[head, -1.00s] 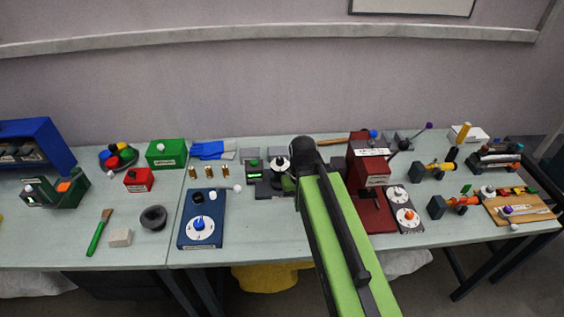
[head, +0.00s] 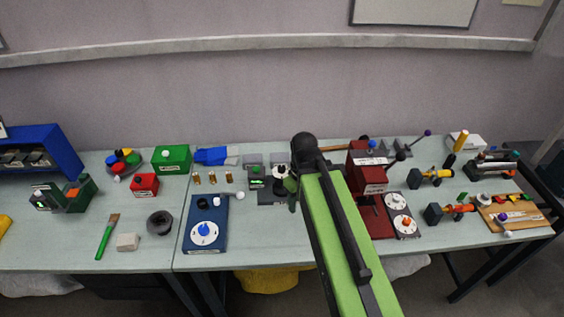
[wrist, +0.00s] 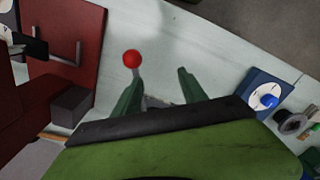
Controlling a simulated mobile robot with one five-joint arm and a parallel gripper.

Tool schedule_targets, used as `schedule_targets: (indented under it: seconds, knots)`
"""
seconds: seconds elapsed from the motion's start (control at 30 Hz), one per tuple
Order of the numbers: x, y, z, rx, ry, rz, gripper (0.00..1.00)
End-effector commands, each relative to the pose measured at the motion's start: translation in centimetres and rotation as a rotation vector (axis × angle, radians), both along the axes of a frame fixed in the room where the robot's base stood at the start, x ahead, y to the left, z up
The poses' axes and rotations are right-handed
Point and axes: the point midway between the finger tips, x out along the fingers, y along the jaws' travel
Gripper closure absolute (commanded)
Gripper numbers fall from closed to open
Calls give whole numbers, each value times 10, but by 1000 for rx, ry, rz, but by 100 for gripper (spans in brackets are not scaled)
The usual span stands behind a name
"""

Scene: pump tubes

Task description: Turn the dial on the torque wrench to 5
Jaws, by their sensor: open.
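My gripper (wrist: 158,75) is open, its two green fingers apart with nothing held, above the table. In the head view my arm hides most of it. A red ball on a short stalk (wrist: 132,59) shows beside the left finger. I cannot tell for sure which thing is the torque wrench. A blue board (head: 191,239) carries a white dial with a blue knob; the board also shows right of my gripper in the wrist view (wrist: 285,88). A dark board with two white dials (head: 407,231) lies right of my arm. Dial readings are too small to read.
A red press-like machine (head: 373,183) stands right of my arm and fills the left of the wrist view. Yellow (head: 432,176) and orange (head: 460,208) tools with dark blocks lie farther right. Bare table (head: 270,230) shows between the blue board and my arm.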

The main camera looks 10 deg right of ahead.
Motion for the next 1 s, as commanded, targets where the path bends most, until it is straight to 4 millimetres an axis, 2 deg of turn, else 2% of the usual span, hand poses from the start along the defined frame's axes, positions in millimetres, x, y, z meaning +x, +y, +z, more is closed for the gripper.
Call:
schedule_targets:
  seconds: [0.13, 0.27, 0.4, 0.47, 0.57, 0.63, 0.73, 0.9, 1.0]
  knots:
    - [29, 0, 1, 0, 0, 416, 50]
    - [65, 2, 20, 0, 0, 860, 50]
    - [105, 6, 48, 0, 0, 1278, 50]
    - [123, 8, 63, 0, 0, 1433, 50]
    - [156, 13, 95, 0, 0, 1666, 50]
    - [174, 16, 114, 0, 0, 1750, 50]
    - [191, 21, 137, 0, 0, 1763, 50]
    - [193, 25, 161, 0, 0, 1767, 50]
    - [192, 27, 163, 0, 0, 1768, 50]
